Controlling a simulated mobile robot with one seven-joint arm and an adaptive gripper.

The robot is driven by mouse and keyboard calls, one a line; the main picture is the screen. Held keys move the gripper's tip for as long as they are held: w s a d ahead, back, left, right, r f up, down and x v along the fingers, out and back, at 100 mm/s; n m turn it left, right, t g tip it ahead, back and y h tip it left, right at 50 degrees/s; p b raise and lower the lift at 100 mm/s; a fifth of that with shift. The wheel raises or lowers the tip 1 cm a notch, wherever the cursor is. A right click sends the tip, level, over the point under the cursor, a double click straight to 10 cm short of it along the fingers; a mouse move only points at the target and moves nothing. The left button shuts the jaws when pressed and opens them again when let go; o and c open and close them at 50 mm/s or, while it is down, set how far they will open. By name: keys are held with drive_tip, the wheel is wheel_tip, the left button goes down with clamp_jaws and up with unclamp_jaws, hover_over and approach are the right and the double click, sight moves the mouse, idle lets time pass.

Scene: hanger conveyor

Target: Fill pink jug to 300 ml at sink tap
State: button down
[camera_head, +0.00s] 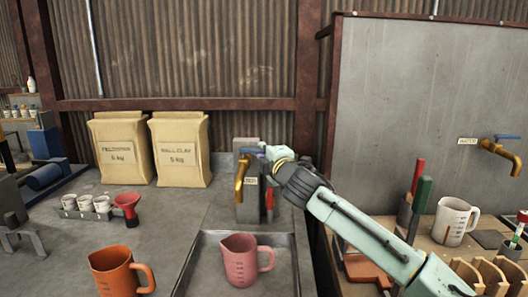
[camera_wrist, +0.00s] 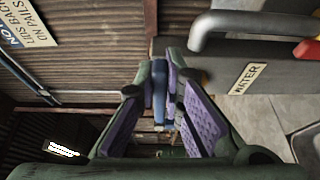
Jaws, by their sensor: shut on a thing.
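The pink jug (camera_head: 240,262) stands upright in the shallow sink (camera_head: 283,245), its handle to the right. The brass tap (camera_head: 240,178) is on a grey post behind it, its spout pointing down. No stream of water shows, and the level inside the jug cannot be told. My gripper (camera_head: 262,151) is at the top of the post, by the tap's blue lever (camera_head: 248,150). In the wrist view the purple-padded fingers (camera_wrist: 160,90) are shut on the blue lever (camera_wrist: 159,85). The lever's far end is partly hidden by the fingers.
An orange jug (camera_head: 115,272) stands left of the sink. Two paper sacks (camera_head: 180,150) are behind, with a red funnel (camera_head: 127,207) and small cups (camera_head: 85,203) at left. A second tap (camera_head: 497,152) and a white jug (camera_head: 453,222) are at right, beyond my arm.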

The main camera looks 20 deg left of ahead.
sight(262, 152)
drive_tip(key=shift+f, duration=0.1)
drive_tip(key=shift+s+f+m+t+h+b, duration=0.15)
drive_tip(key=shift+s+m+t+h+b, duration=0.25)
drive_tip(key=shift+b, duration=0.5)
drive_tip(key=shift+s+r+m+t+h+b, duration=0.1)
drive_tip(key=shift+s+m+t+h+b, duration=0.3)
drive_tip(key=shift+m+h+b, duration=0.6)
drive_tip(key=shift+s+r+m+t+h+b, duration=0.1)
drive_tip(key=shift+s+m+t+h+b, duration=0.15)
drive_tip(key=shift+m+t+h+b, duration=0.75)
drive_tip(key=shift+s+m+h+b, duration=0.35)
drive_tip(key=shift+m+h+b, duration=0.2)
drive_tip(key=shift+h, duration=0.95)
drive_tip(key=c, duration=1.7)
unclamp_jaws()
drive_tip(key=shift+s, duration=0.15)
drive_tip(key=s, duration=0.4)
drive_tip(key=s+d, duration=0.1)
drive_tip(key=s, duration=0.2)
drive_tip(key=s+d, duration=0.1)
drive_tip(key=s, duration=0.3)
drive_tip(key=shift+s, duration=0.3)
